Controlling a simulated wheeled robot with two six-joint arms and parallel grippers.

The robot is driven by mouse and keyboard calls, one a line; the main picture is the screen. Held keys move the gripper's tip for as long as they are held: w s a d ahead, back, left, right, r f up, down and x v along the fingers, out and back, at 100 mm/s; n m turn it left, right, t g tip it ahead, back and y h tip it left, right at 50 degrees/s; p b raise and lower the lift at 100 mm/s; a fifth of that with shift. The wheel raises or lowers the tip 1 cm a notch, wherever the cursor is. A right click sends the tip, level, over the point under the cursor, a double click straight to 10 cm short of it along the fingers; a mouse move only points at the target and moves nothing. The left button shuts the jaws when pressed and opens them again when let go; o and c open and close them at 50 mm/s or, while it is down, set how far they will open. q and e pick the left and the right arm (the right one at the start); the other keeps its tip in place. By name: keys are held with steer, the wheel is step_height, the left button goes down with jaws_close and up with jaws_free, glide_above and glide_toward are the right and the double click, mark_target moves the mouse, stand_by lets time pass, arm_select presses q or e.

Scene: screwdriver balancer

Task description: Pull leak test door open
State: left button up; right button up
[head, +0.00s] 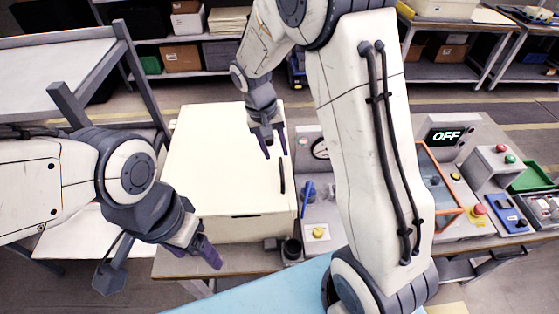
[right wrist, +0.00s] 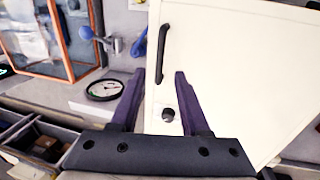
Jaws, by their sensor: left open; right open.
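The leak test door (head: 225,165) is a cream panel with a dark upright handle (head: 282,176) near its right edge. It looks shut. In the right wrist view the door (right wrist: 235,70) fills the right half, and its black handle (right wrist: 162,55) shows ahead, between the fingertip lines. My right gripper (head: 275,155) is open and empty over the door's upper right part, apart from the handle. Its two purple fingers also show in the right wrist view (right wrist: 160,75). My left gripper (head: 212,257) is low, at the door's lower edge, away from the handle; it is open and holds nothing visible.
A round gauge (head: 320,148) and a blue lever (head: 308,190) stand just right of the door. A black cup (head: 292,248) and a yellow button (head: 319,232) are below. An orange-framed case (head: 440,185) and an OFF display (head: 445,135) are further right.

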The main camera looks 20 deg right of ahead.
mark_target(281, 170)
steer(key=f, duration=0.2)
steer(key=f+p, duration=0.1)
steer(key=f, duration=0.1)
steer(key=d+f, duration=0.1)
steer(key=f, duration=0.1)
steer(key=shift+s+d+f, duration=0.1)
steer(key=shift+s+f, duration=0.15)
jaws_close()
stand_by(1.2)
